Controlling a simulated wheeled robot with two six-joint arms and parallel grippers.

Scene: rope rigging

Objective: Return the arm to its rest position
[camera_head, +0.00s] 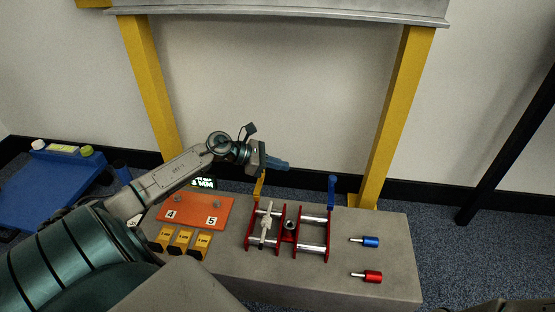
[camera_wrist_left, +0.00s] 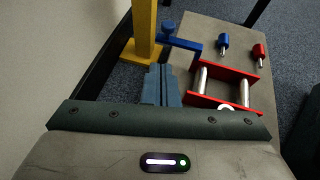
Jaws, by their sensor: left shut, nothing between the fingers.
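My left arm comes in from the left in the head view, and its gripper (camera_head: 287,165) hangs above the back edge of the grey bench (camera_head: 330,278). The blue-grey fingers also show in the left wrist view (camera_wrist_left: 161,85), closed together with nothing between them. The gripper is apart from the red frame (camera_head: 287,234), which stands on the bench below and has silver bars. A pale rope (camera_head: 266,224) is around the left bars of the frame. My right gripper does not show.
An orange plate (camera_head: 196,213) marked 4 and 5 and several yellow-black blocks (camera_head: 181,241) are on the bench's left. Blue (camera_head: 371,241) and red (camera_head: 373,276) handled pins lie at right. Yellow posts (camera_head: 398,110) stand behind. A blue platform (camera_head: 50,185) is far left.

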